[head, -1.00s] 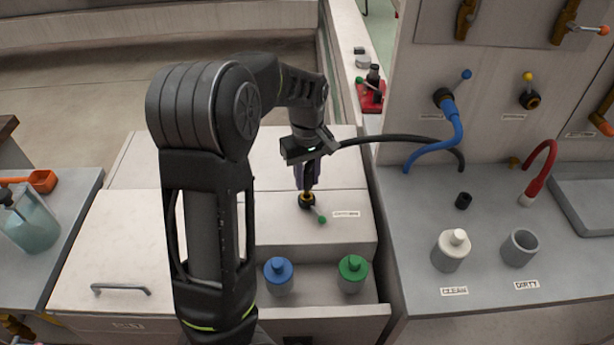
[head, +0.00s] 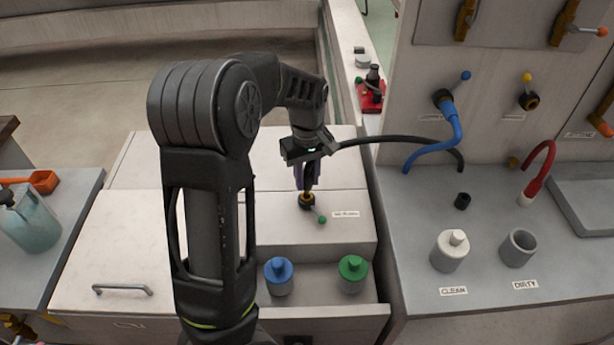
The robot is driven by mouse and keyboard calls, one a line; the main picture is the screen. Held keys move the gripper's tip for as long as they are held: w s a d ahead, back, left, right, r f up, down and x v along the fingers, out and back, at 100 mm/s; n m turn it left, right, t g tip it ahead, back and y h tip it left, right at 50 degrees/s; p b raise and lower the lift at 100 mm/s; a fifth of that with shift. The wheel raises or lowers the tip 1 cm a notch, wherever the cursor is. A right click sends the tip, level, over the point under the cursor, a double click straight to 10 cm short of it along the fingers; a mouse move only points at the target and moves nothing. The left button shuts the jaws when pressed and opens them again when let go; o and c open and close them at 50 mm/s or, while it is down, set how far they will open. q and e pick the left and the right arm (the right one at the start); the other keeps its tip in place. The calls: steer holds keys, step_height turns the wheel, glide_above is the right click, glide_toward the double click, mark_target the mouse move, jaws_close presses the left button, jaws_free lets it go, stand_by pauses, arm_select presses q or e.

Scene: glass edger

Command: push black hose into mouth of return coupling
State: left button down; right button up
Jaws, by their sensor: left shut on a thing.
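The black hose (head: 400,139) runs from the right-hand counter across to my left gripper (head: 308,184). My left gripper points down and is shut on the hose, close to its end. The return coupling (head: 307,201) is a dark ring with a yellowish collar on top of the white cabinet, with a green-tipped lever beside it. The gripper is right above the coupling. The hose end is hidden between the fingers and the coupling, so I cannot tell how deep it sits in the mouth. My right gripper is not in view.

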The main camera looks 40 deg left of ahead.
mark_target(307, 187)
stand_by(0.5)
arm_select(q)
steer(key=shift+f+b, duration=0.95)
steer(key=shift+f, duration=0.85)
steer(key=c, duration=1.1)
jaws_free()
steer(key=shift+r, duration=0.2)
step_height(307, 187, up, 7)
steer(key=shift+r, duration=0.2)
